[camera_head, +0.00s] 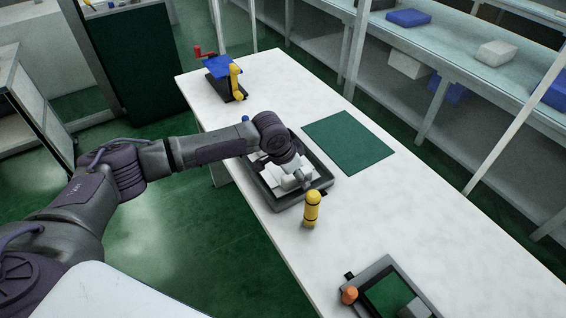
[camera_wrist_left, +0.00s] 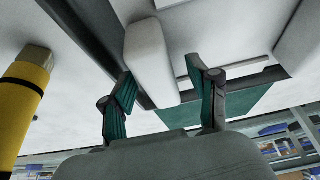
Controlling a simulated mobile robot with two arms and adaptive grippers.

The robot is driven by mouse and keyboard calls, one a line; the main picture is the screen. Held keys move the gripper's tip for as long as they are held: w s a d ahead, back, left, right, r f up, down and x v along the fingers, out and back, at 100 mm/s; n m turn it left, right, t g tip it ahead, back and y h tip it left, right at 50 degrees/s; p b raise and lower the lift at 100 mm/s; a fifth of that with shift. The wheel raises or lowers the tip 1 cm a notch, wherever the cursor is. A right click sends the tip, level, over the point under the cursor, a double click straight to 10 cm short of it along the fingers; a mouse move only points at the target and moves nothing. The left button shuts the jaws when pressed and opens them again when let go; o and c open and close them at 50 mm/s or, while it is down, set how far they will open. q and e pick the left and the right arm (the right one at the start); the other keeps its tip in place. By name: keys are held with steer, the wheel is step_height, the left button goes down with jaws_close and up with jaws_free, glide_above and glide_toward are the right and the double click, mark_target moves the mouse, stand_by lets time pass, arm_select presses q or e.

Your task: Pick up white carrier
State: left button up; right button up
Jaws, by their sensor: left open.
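The white carrier (camera_head: 289,183) sits in a black-rimmed tray (camera_head: 262,194) on the white table, partly hidden by my left arm. In the left wrist view a white block-like part of it (camera_wrist_left: 150,58) stands between the fingers, with more flat white surface beyond. My left gripper (camera_wrist_left: 163,88) is open, with green finger pads on both sides of this part. I cannot tell whether the pads touch it. In the head view my left gripper (camera_head: 299,177) is low over the tray. My right gripper is not in view.
A yellow bottle-like cylinder (camera_head: 312,208) stands close to the tray's near right corner. A green mat (camera_head: 349,142) lies behind the tray. A blue-topped fixture (camera_head: 218,67) stands at the far end, and a dark frame with an orange knob (camera_head: 349,295) is at the near end.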

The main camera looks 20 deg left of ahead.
arm_select(q)
steer(key=shift+s, duration=0.1)
steer(key=shift+c, duration=0.3)
jaws_close()
steer(key=shift+r, duration=0.15)
step_height(320, 180, up, 10)
steer(key=shift+b, duration=0.45)
